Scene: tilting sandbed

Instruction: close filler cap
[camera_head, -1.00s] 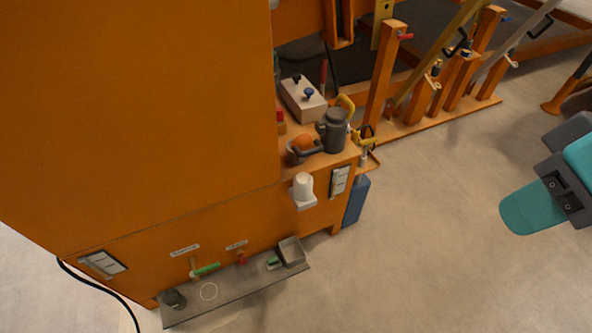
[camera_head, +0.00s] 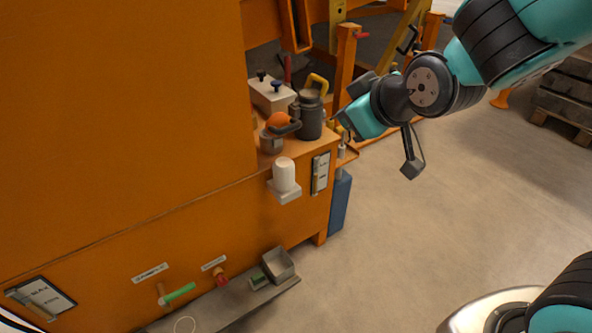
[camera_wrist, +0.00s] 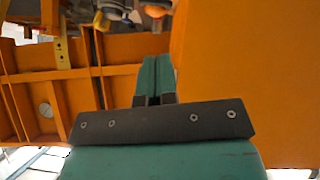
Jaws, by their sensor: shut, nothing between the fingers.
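The likely filler cap is an orange rounded cap (camera_head: 279,119) with a dark grey arm, on top of a short grey neck (camera_head: 271,142) on the orange ledge. It appears raised and tilted; I cannot tell how far open it is. My gripper (camera_head: 345,123) is shut and empty, to the right of the cap with a dark grey canister (camera_head: 310,115) between them. In the wrist view my gripper's teal fingers (camera_wrist: 155,72) are together. An orange rounded thing (camera_wrist: 155,11), possibly the cap, shows at the top edge there.
A white cup-like part (camera_head: 284,175) sits on a bracket on the front face. The tall orange cabinet (camera_head: 120,110) borders the ledge on the left. The floor at right is open.

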